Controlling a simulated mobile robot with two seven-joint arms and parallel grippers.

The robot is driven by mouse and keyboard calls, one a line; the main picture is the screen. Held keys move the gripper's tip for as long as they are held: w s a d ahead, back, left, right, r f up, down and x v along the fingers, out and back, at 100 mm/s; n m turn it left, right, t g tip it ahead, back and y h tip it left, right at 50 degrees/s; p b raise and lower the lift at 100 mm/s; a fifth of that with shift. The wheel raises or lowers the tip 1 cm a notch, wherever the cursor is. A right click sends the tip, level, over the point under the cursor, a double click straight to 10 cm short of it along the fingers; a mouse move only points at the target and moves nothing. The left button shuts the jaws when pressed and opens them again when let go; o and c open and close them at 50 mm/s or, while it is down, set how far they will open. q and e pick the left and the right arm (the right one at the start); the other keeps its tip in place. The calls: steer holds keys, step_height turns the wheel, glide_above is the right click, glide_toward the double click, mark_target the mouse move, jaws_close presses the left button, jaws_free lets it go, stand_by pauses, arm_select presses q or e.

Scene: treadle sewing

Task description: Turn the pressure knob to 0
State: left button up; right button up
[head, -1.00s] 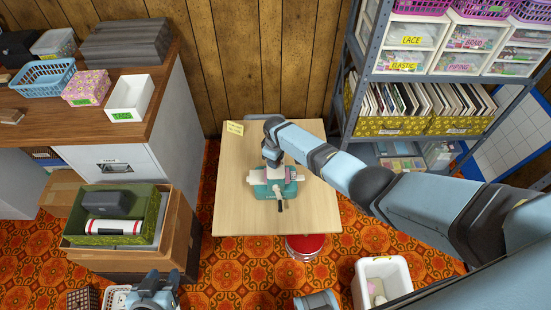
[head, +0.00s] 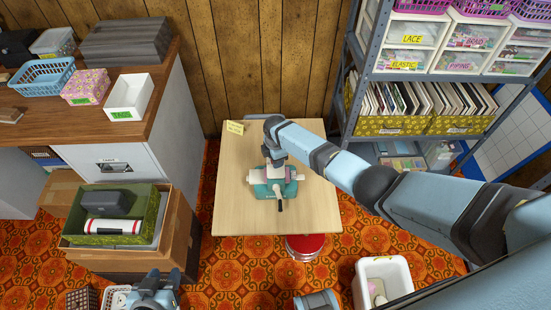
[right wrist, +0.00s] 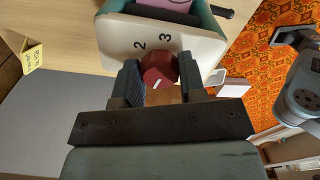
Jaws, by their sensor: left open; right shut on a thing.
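A teal and cream sewing machine (head: 275,188) stands on the pale wooden table in the head view. In the right wrist view, a dark red knob (right wrist: 158,70) with a white mark sits at the edge of the machine's cream face, where the numbers 2 and 3 show. My right gripper (right wrist: 156,82) is shut on the knob, with one finger on each side. The white mark is on the knob's lower part in this view; the 0 is not visible. In the head view my right arm's end covers the knob. My left gripper (head: 164,274) is open and empty at the bottom edge.
The pale table (head: 237,200) is mostly bare, with a yellow note card (head: 235,127) at its back left corner. A red stool (head: 305,246) is by its front edge. A cardboard box (head: 180,232) stands left, a shelf unit (head: 350,110) back right, a white bin (head: 401,282) front right.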

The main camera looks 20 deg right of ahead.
steer(key=shift+n, duration=1)
arm_select(q)
steer(key=shift+a+f, duration=0.1)
steer(key=shift+d, duration=0.2)
arm_select(e)
steer(key=shift+n, duration=0.3)
steer(key=o, duration=0.9)
arm_select(q)
steer(key=shift+a, duration=0.15)
arm_select(e)
steer(key=shift+r, duration=0.1)
arm_select(q)
steer(key=shift+s+a+r+p, duration=0.1)
steer(key=shift+r+p, duration=0.85)
steer(key=shift+p, duration=0.65)
arm_select(e)
steer(key=shift+r, duration=6.8)
arm_select(q)
steer(key=shift+a, duration=0.1)
